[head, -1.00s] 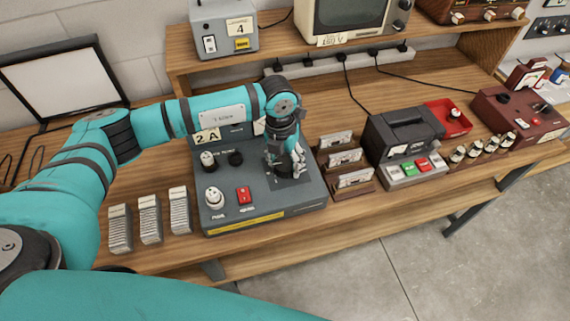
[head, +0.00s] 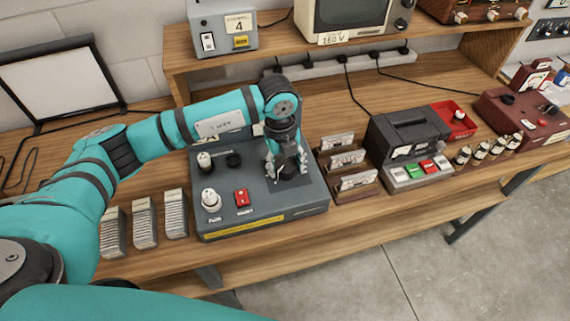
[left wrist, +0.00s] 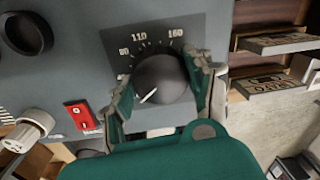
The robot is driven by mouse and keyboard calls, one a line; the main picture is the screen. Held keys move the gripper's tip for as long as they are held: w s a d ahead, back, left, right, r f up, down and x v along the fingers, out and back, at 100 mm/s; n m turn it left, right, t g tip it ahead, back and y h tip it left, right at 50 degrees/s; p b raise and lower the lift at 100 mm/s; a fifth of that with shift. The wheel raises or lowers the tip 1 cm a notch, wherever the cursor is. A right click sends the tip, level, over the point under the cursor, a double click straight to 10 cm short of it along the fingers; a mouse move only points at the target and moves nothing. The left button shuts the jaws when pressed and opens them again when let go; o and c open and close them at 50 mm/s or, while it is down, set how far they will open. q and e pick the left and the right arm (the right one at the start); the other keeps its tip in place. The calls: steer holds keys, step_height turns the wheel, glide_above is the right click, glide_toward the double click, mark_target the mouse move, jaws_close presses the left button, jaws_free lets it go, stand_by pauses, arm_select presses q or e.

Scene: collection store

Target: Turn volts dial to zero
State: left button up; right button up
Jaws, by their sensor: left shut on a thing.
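The volts dial is a round black knob (left wrist: 160,80) with a white pointer line, on a grey panel with a printed scale reading 80, 110 and 160. In the left wrist view its pointer aims to the lower left, off the visible numbers. My left gripper (head: 287,168) reaches down onto the right part of the grey instrument (head: 265,212). Its two fingers stand on either side of the knob, shut on it, in the left wrist view (left wrist: 163,92). In the head view the gripper hides the knob. My right gripper is not in view.
A red switch (head: 242,197), a white knob (head: 210,200) and a black knob (head: 234,160) sit left on the same instrument. Card stacks (head: 144,223) stand left of it. A wooden card rack (head: 350,180) and a dark device (head: 405,135) stand right.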

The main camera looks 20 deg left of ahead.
mark_target(281, 166)
arm_select(q)
steer(key=shift+w+r+n, duration=0.1)
steer(key=shift+n, duration=0.2)
stand_by(0.4)
steer(key=o, duration=1.2)
steer(key=r, duration=1.2)
steer(key=shift+s+a, duration=0.35)
steer(key=shift+s, duration=0.05)
steer(key=shift+f, duration=0.15)
